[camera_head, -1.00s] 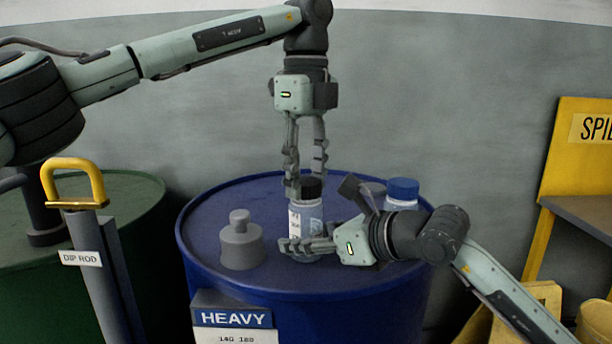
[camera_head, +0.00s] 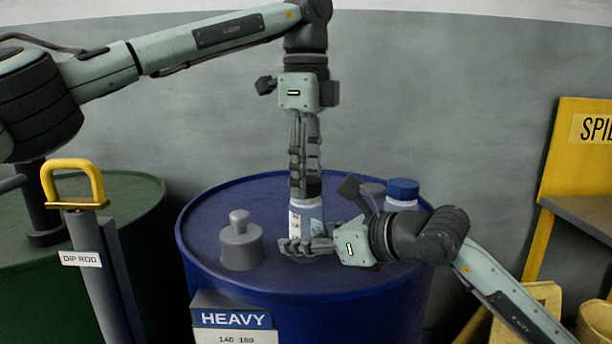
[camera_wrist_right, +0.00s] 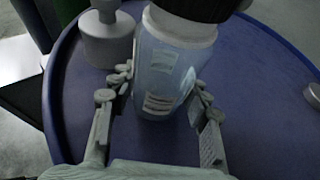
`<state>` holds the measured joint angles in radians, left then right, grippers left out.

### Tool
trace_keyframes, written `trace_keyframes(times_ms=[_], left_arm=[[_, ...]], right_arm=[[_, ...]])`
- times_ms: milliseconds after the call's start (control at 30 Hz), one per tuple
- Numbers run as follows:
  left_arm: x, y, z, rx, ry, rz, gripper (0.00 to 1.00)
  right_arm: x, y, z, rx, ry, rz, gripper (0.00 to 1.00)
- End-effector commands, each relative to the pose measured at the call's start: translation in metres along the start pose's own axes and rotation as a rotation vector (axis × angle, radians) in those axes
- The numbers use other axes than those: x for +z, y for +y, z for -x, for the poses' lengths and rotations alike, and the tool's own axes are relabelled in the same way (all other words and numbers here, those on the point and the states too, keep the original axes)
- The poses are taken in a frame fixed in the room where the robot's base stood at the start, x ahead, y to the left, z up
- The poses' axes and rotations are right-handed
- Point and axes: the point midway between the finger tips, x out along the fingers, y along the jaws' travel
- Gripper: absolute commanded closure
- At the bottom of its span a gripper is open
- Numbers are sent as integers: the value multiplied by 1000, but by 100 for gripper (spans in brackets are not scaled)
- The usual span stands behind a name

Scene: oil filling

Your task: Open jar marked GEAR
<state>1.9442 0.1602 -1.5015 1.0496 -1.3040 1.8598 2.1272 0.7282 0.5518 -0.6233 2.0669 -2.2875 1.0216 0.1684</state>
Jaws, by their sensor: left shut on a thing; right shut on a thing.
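The jar (camera_head: 306,216) stands upright on the blue drum's top, a clear body with a pale label. In the right wrist view the jar (camera_wrist_right: 170,70) has a dark lid (camera_wrist_right: 195,8) at the top edge. My right gripper (camera_head: 308,246) is shut on the jar's body from the right, with its fingers (camera_wrist_right: 160,92) on both sides. My left gripper (camera_head: 306,185) points straight down from above and is shut on the lid, which its fingers mostly hide in the head view. I cannot read the word GEAR on the label.
The blue drum (camera_head: 210,265) carries a grey stepped object (camera_head: 241,245) left of the jar. A dip rod holder (camera_head: 100,270) and green drum (camera_head: 145,215) are at left.

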Motion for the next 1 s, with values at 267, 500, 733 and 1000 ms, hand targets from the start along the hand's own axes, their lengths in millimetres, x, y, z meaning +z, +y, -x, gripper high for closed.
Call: trace_keyframes(times_ms=[267, 500, 733, 1000], left_arm=[[-1, 0, 10, -1, 0, -1, 95], [-1, 0, 18, -1, 0, -1, 95], [0, 0, 19, 0, 0, -1, 95], [-1, 0, 35, -4, 0, 0, 95]], right_arm=[[0, 0, 0, 0, 1, 0, 100], [0, 0, 0, 0, 1, 0, 100], [0, 0, 0, 1, 1, 0, 100], [0, 0, 0, 1, 1, 0, 100]])
